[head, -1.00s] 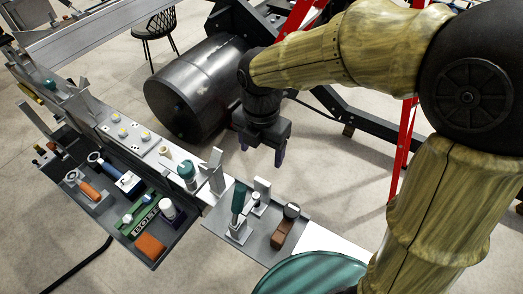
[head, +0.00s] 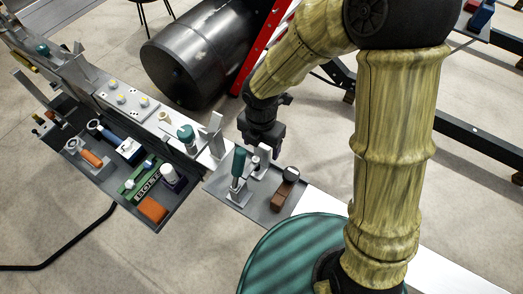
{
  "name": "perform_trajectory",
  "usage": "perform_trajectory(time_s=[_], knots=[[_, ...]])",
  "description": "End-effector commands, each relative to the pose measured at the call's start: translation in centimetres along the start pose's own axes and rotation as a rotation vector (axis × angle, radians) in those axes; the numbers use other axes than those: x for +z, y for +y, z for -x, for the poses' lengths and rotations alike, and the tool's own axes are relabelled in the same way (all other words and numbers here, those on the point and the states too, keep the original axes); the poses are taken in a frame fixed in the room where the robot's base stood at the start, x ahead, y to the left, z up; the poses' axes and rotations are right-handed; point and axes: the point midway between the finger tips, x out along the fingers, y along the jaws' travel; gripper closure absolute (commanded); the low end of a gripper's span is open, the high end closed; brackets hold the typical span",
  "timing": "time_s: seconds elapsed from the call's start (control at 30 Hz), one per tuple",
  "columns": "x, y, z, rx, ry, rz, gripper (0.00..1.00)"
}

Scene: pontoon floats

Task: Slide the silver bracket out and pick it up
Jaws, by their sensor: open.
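My gripper (head: 264,147) points down over the back of a small grey tray (head: 233,199) at the bench's end. Its jaws are open. A light silver upright bracket (head: 264,156) stands in that tray, just below or between the fingers; I cannot tell whether they touch it. A second silver angled bracket (head: 213,136) stands on the bench to the left, apart from the gripper. I cannot tell from the picture which one the task names. The bracket's foot in the small tray is partly hidden by smaller parts in front.
Near the gripper in the small tray are a teal-handled tool (head: 238,164) and a brown block (head: 283,195). A large dark tray (head: 125,192) with tools and an orange block (head: 152,209) lies left. A teal round surface (head: 290,255) is in front. A black cylinder (head: 205,62) lies behind.

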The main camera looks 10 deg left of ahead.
Motion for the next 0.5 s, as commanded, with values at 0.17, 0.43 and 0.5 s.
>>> perform_trajectory(time_s=[0.17,0.43,0.5], knots=[[0.0,-0.1,-2.7,-0.004,0.002,0.000,0.29],[0.0,-0.1,-4.1,-0.001,0.000,-0.001,0.29],[0.0,-0.1,-4.1,0.000,0.000,-0.001,0.29]])
